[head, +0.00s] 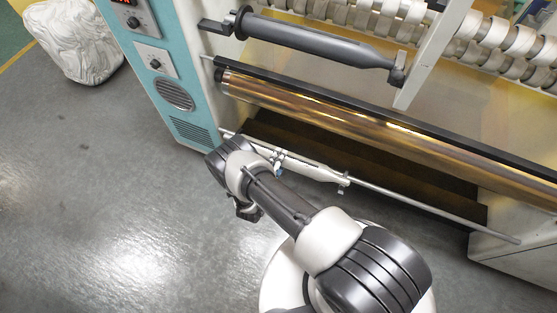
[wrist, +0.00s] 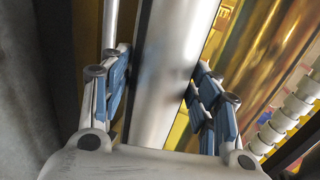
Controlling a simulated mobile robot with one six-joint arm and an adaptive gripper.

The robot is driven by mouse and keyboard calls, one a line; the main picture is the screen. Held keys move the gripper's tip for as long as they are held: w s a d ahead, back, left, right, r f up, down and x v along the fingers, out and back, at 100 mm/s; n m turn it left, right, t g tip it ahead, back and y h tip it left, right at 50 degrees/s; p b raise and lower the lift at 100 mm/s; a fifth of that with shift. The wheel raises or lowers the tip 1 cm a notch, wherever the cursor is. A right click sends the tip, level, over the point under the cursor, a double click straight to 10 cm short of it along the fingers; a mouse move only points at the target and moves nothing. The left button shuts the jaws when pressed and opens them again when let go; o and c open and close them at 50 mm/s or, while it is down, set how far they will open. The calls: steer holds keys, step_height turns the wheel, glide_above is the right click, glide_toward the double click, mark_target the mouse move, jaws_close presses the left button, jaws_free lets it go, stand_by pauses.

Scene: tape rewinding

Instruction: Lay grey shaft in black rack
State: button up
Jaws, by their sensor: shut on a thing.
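The grey shaft (head: 312,170) is a long, thin, light-grey rod with a thicker middle, slanting across the front of the machine's low opening. My gripper (head: 279,161) is at the left part of its thicker section, partly hidden by my arm. In the wrist view my gripper (wrist: 163,105) has its blue-padded fingers on both sides of the smooth shaft (wrist: 170,60), shut on it. I cannot tell for sure which part is the black rack; dark stepped surfaces (head: 375,164) show in the opening behind the shaft.
A dark grey roller (head: 315,41) sits in black end brackets higher up. Below it run a black bar (head: 300,91) and a shiny golden roll (head: 330,115). The blue-and-white machine panel (head: 165,65) stands left. A white sack (head: 75,40) lies far left; the floor between is clear.

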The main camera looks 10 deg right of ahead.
steer(key=shift+w+f, duration=0.1)
steer(key=shift+f, duration=1.3)
steer(key=shift+f, duration=1.2)
stand_by(0.4)
steer(key=o, duration=1.6)
steer(key=shift+f, duration=0.1)
steer(key=v, duration=1.2)
steer(key=shift+d, duration=0.1)
